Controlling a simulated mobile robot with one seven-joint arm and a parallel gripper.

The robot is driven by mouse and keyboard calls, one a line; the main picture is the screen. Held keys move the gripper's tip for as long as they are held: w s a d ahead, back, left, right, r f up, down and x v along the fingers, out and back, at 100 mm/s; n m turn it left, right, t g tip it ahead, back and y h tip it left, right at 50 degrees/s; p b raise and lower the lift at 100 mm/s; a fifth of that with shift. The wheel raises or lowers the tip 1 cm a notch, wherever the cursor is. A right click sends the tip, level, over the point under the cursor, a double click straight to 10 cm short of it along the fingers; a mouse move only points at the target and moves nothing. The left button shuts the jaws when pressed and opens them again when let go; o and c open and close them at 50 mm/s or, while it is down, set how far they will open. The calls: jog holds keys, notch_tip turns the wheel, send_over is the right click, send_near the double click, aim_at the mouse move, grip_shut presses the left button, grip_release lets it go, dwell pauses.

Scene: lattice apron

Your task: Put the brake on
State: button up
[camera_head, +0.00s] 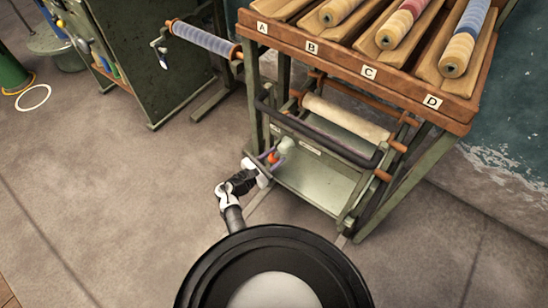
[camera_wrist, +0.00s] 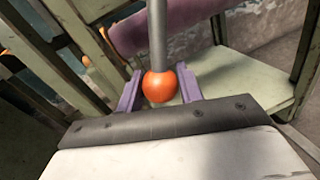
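The brake lever is a grey rod with an orange ball knob (camera_wrist: 160,86) on its end. The knob also shows in the head view (camera_head: 272,158), at the left front of the green wooden frame. My gripper (camera_wrist: 160,75) has its two purple fingers apart, one on each side of the knob. The knob sits between them with what looks like a slim gap; contact is not clear. In the head view my gripper (camera_head: 265,162) reaches to the knob from the front left. The lever's lower end and pivot are hidden.
A dark curved bar (camera_head: 318,135) and a cream roller (camera_head: 345,118) cross the frame above the knob. A lettered rack (camera_head: 350,62) with yarn rolls is on top. A green cabinet (camera_head: 150,70) stands at left. The floor in front is clear.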

grip_shut()
jog(key=shift+s+d, duration=0.1)
jog(key=s+d+n+t+p, duration=0.1)
jog(key=s+d+n+p, duration=0.3)
jog(key=n, duration=0.5)
jog(key=shift+s+d+n+t+p, duration=0.2)
jog(key=shift+d+n+t+p, duration=0.15)
jog(key=shift+d+p, duration=0.6)
jog(key=shift+d, duration=0.1)
jog(key=shift+o, duration=1.5)
grip_release()
